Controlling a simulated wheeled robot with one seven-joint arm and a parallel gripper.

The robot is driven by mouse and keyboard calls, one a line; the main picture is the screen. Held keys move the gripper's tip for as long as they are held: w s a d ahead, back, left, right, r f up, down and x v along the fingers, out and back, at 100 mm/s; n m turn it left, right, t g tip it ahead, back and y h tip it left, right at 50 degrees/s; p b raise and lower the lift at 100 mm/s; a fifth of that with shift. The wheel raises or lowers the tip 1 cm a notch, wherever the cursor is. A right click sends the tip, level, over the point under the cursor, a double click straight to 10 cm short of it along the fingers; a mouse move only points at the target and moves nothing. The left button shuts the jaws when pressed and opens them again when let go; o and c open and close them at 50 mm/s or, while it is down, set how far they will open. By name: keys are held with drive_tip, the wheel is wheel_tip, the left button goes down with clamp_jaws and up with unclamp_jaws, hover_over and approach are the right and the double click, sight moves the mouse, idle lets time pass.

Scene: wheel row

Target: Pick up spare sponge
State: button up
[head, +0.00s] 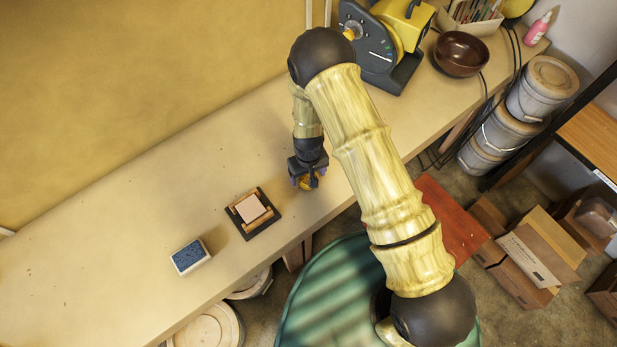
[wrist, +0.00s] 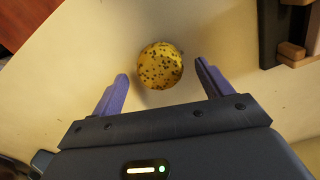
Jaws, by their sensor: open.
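A round yellow sponge with dark specks (wrist: 160,66) lies on the pale tabletop. It sits between and slightly beyond the purple fingertips of my gripper (wrist: 161,72) in the wrist view, with clear gaps on both sides. In the head view my gripper (head: 307,174) points down over the table, and part of the yellow sponge (head: 305,184) shows under it, the rest hidden. My gripper is open and empty. A blue speckled block with a pale side (head: 190,257) lies farther left; I cannot tell whether it is also a sponge.
A dark tray with a pinkish block (head: 266,225) lies left of my gripper; its edge shows in the wrist view (wrist: 268,45). A grey and yellow machine (head: 374,55) and a brown bowl (head: 460,53) stand at the table's far end. The table's front edge is near.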

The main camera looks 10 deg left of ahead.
drive_tip(key=shift+f, duration=1.2)
drive_tip(key=c, duration=1)
